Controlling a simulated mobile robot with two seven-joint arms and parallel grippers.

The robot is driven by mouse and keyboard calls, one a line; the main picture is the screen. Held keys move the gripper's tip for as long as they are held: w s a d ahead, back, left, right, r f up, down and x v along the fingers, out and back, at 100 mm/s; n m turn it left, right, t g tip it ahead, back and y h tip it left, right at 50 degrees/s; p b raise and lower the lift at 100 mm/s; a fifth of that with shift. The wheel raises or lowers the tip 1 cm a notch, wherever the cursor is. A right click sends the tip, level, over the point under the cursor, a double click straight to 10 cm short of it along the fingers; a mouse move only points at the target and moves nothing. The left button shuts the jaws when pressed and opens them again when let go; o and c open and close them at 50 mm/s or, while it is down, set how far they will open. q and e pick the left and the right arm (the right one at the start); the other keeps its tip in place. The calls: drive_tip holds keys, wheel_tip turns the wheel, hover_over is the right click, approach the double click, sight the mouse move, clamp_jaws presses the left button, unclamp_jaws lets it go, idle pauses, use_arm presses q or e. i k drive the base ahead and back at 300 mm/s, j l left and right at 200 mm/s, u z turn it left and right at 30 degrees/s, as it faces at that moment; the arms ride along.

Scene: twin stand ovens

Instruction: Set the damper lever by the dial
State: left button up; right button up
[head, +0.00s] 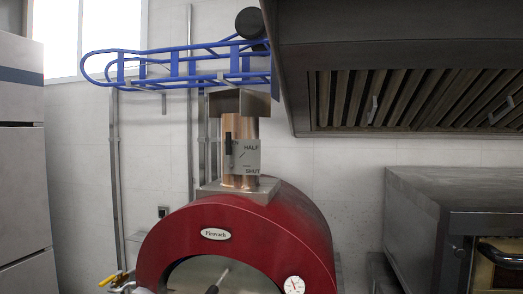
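The damper lever (228,145) is a black upright handle on the copper flue (240,126) above the red oven. It stands at the left edge of a grey plate (246,157) marked HALF and SHUT; any label above HALF is largely hidden. A line on the plate slants near HALF. The round white dial (293,285) with red marks is on the oven's front at lower right; its needle is too small to read. Neither gripper can be made out in the head view.
The red oven (262,222) has an arched mouth with a dark rod in it. A yellow-handled valve (114,278) is at lower left. A blue rail (175,65) runs behind the flue. A dark hood (400,60) overhangs at right, above a grey oven (450,190).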

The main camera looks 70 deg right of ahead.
sight(228, 142)
drive_tip(key=z, duration=1.95)
